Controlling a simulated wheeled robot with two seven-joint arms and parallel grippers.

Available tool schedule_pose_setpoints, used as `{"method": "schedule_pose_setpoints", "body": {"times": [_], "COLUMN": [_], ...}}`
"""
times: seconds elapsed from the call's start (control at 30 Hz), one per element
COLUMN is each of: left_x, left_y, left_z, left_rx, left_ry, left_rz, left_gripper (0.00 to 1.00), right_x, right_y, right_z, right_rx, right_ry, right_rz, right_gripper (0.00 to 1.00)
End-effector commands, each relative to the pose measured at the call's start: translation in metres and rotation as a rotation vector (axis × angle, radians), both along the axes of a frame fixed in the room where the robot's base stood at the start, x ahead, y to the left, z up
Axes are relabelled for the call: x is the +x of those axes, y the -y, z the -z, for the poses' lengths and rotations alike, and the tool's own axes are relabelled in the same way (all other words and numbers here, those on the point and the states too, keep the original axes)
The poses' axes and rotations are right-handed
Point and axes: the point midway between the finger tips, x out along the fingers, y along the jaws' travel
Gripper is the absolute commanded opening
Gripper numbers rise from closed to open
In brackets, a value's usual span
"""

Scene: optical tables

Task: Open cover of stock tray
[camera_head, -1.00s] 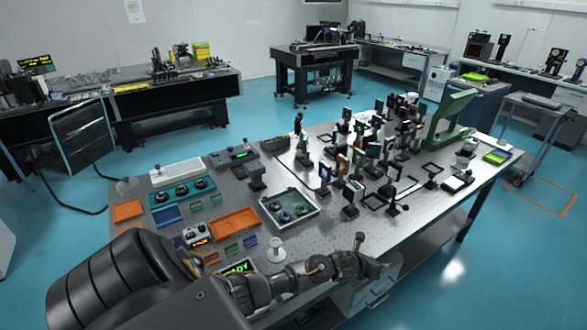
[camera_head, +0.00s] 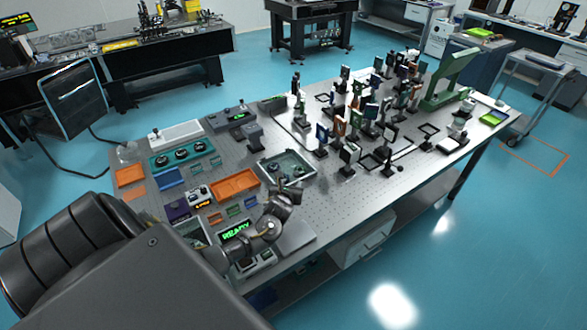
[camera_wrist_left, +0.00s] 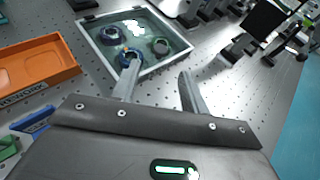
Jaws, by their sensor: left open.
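The stock tray (camera_head: 263,171) is a pale-rimmed square tray on the perforated optical table, with a clear greenish cover and several dark round parts showing inside. The cover appears to lie closed over it. In the left wrist view the tray (camera_wrist_left: 98,53) fills the upper middle. My left gripper (camera_head: 290,188) is at the tray's near side, with its arm covering part of that edge. In the wrist view my left gripper (camera_wrist_left: 158,82) is open and empty, its left finger overlapping the tray's near rim. I cannot tell whether it touches. My right gripper is not in view.
An orange bin (camera_head: 234,184) stands just left of the tray, and it also shows in the wrist view (camera_wrist_left: 35,68). Several mounted optics (camera_head: 348,153) crowd the table to the right. A green READY display (camera_head: 236,231) is near the arm. Bare tabletop (camera_head: 320,210) lies right of the gripper.

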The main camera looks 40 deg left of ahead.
Motion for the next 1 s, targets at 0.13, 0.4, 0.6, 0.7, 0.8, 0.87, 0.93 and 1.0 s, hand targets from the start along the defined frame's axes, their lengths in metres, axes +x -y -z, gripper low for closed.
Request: {"method": "schedule_pose_setpoints", "body": {"times": [0.13, 0.4, 0.6, 0.7, 0.8, 0.87, 0.93, 1.0], "left_x": [0.026, 0.056, 0.069, 0.071, 0.073, 0.073, 0.073, 0.073], "left_y": [-0.014, -0.030, -0.036, -0.038, -0.038, -0.038, -0.038, -0.038], "left_z": [0.020, 0.033, 0.035, 0.035, 0.035, 0.034, 0.034, 0.034], "left_rx": [-0.002, -0.002, -0.003, -0.003, -0.002, -0.002, -0.002, -0.002], "left_ry": [0.003, 0.002, 0.002, 0.000, -0.001, -0.001, -0.001, -0.001], "left_rz": [-0.002, 0.000, 0.001, 0.001, 0.001, 0.001, 0.001, 0.001], "left_gripper": [0.45, 0.45, 0.45, 0.45, 0.45, 0.45, 0.45, 0.45], "right_x": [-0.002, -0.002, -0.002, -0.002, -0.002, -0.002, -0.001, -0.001], "right_y": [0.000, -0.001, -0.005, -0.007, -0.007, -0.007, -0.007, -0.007], "right_z": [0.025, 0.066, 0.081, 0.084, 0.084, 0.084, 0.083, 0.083], "right_rx": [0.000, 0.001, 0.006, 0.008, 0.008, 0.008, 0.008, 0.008], "right_ry": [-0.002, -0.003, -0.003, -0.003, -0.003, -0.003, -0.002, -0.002], "right_rz": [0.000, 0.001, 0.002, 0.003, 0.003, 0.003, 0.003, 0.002], "right_gripper": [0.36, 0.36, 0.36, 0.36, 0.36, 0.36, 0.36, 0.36]}}
